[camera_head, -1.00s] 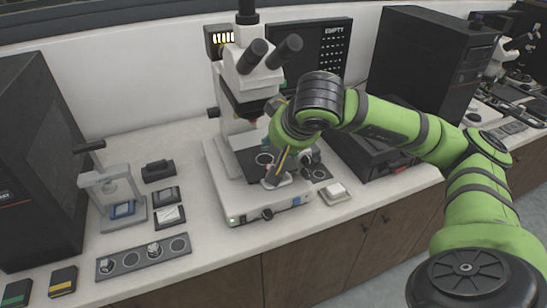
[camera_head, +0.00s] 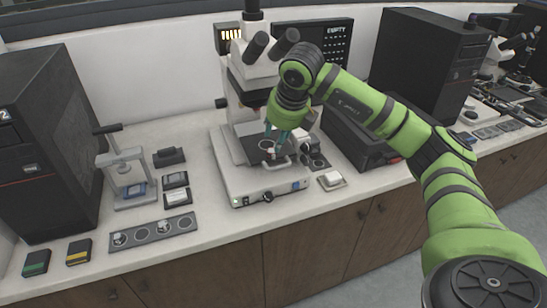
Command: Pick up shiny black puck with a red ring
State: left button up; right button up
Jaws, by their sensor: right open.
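I cannot make out a shiny black puck with a red ring in the head view; it may be too small or hidden by my gripper. My right gripper (camera_head: 275,138) is open, with its fingers pointing down over the stage of the white microscope (camera_head: 248,183). A small round pale-rimmed spot shows on the dark stage beside the fingers, but its details are too small to tell. The grey strip holder (camera_head: 140,237) at the front left has round places, some with small shiny pieces in them. My left gripper is not in view.
A small press (camera_head: 125,175) stands left of the microscope, with small dark trays (camera_head: 175,180) between them. A white block (camera_head: 331,180) lies to the right. Green and yellow boxes (camera_head: 78,252) sit at the front left. Large black cabinets (camera_head: 425,65) flank the bench.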

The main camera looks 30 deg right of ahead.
aim_at(272, 151)
jog(key=shift+m, duration=0.4)
jog(key=shift+w+f, duration=0.15)
jog(key=shift+f, duration=0.1)
jog(key=p+x, duration=0.4)
jog(key=x, duration=0.2)
jog(key=shift+w, duration=0.2)
jog(key=shift+w+f, duration=0.1)
jog(key=shift+f, duration=0.2)
jog(key=shift+d, duration=0.1)
jog(key=c, duration=0.7)
